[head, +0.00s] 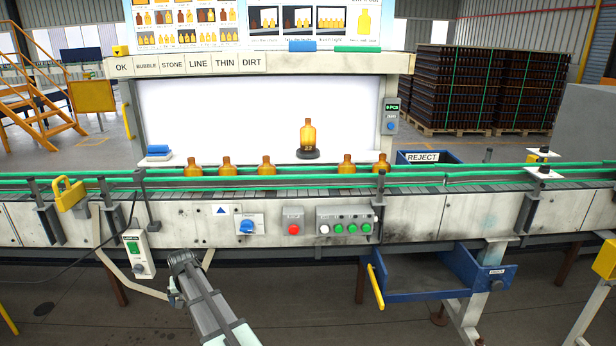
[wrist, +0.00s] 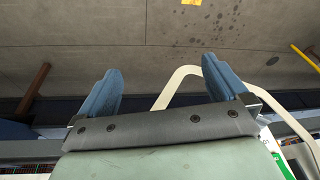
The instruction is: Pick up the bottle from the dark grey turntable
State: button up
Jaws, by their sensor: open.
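An amber bottle (head: 308,135) with a dark "22" mark stands upright on the small dark grey turntable (head: 307,155), in front of the bright white panel behind the conveyor. My gripper (wrist: 164,72) shows in the wrist view with its two blue fingers spread apart and nothing between them. In the head view my arm is low at the bottom, in front of the conveyor, well below and left of the bottle. The fingers are hard to make out there. The bottle and turntable are not in the wrist view.
Several amber bottles (head: 267,166) stand along the conveyor between green guide rails (head: 420,174), in front of the turntable. A blue reject bin (head: 440,158) is right of the panel. A blue tray (head: 425,275) with a yellow handle hangs below the conveyor.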

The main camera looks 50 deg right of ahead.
aim_at(308, 126)
jog(key=w+d+r+m+t+h, duration=0.15)
jog(key=w+d+r, duration=0.35)
jog(key=r, duration=1)
jog(key=w+d+r+m+t, duration=0.15)
jog(key=d+r, duration=0.55)
jog(key=r, duration=0.8)
jog(key=w+d+r+m+t+h, duration=0.15)
jog(key=w+d+r, duration=0.35)
jog(key=r, duration=0.9)
jog(key=s+d+g, duration=0.1)
jog(key=s+d, duration=0.6)
jog(key=d, duration=0.4)
jog(key=s+d+n+g, duration=0.1)
jog(key=s+d, duration=0.5)
jog(key=d, duration=0.6)
jog(key=s+d+g, duration=0.1)
jog(key=s+d, duration=0.6)
jog(key=d, duration=0.4)
jog(key=w+d, duration=0.1)
jog(key=w, duration=0.1)
jog(key=w+d, duration=0.2)
jog(key=w+d+r, duration=0.1)
jog(key=w+d, duration=0.1)
jog(key=shift+d, duration=0.2)
jog(key=w+d, duration=0.3)
jog(key=shift+w+f, duration=0.1)
jog(key=shift+f, duration=0.5)
jog(key=c, duration=1.1)
